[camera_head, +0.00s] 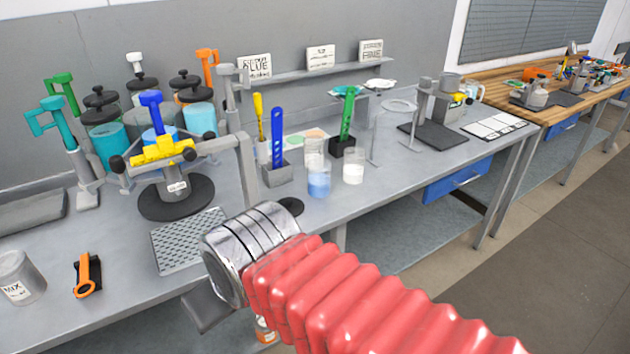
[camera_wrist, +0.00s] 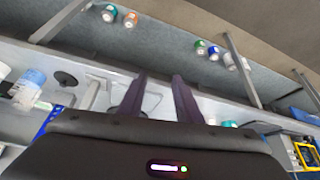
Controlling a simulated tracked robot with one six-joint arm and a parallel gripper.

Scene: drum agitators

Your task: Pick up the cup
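Several clear cups stand near the bench's front middle in the head view. One cup with blue liquid (camera_head: 319,181) is nearest the front edge, a cup with white contents (camera_head: 353,167) stands to its right, and another clear cup (camera_head: 314,154) is behind. I cannot tell which one the task means. My gripper (camera_wrist: 159,78) shows in the wrist view with its two dark fingers apart and nothing between them. The fingers are not clearly visible there.
A blue holder tool (camera_head: 277,135) and a green one (camera_head: 347,115) stand in blocks beside the cups. A yellow-clamped stand (camera_head: 165,150), a perforated plate (camera_head: 188,240) and a MIX can (camera_head: 17,278) are left.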

